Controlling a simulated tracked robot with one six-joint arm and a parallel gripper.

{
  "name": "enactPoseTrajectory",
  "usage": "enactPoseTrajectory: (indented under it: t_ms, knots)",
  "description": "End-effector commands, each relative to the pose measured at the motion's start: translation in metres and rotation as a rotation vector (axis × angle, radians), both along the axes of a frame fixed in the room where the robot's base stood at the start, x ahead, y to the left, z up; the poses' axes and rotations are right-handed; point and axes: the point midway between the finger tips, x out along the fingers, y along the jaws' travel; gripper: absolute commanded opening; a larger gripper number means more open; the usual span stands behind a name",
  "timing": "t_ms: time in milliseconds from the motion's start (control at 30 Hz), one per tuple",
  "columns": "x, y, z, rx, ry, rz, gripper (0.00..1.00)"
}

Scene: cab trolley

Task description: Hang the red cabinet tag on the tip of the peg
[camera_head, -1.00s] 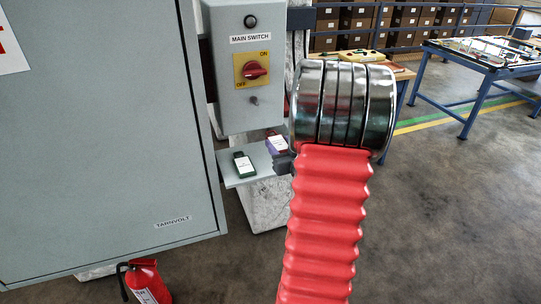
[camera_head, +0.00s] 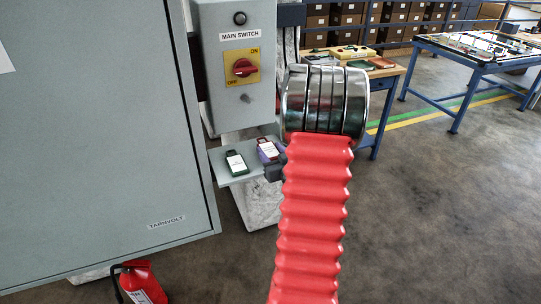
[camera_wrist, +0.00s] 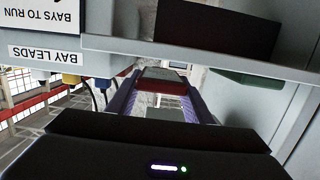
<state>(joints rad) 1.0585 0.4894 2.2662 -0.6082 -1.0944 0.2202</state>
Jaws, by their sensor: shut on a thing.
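The red cabinet tag (camera_wrist: 165,75), with a pale label, sits between the tips of my gripper's purple fingers (camera_wrist: 160,92) in the wrist view. In the head view it is the small label-faced tag (camera_head: 268,149) beside my gripper (camera_head: 275,166), at the right end of the small grey shelf (camera_head: 224,179). My gripper is shut on it. I cannot tell whether the tag touches the shelf. The peg (camera_head: 246,98) is a short stub on the grey switch box, below the red rotary switch and above the shelf. It looks bare.
A green tag (camera_head: 235,162) lies on the shelf, left of my gripper. A large grey cabinet (camera_head: 110,130) fills the left side, with a red fire extinguisher (camera_head: 140,282) at its foot. My arm covers the middle of the head view. Tables stand behind; the floor at right is clear.

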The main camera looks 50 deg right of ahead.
Motion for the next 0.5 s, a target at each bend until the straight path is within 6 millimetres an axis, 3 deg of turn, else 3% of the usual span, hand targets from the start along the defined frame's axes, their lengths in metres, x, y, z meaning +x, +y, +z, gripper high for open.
enactPoseTrajectory:
  t_ms: [200,500]
  knots:
    - [-0.005,-0.007,-0.020,0.001,0.001,-0.012,0.24]
    - [-0.006,-0.008,-0.020,-0.002,0.000,-0.015,0.24]
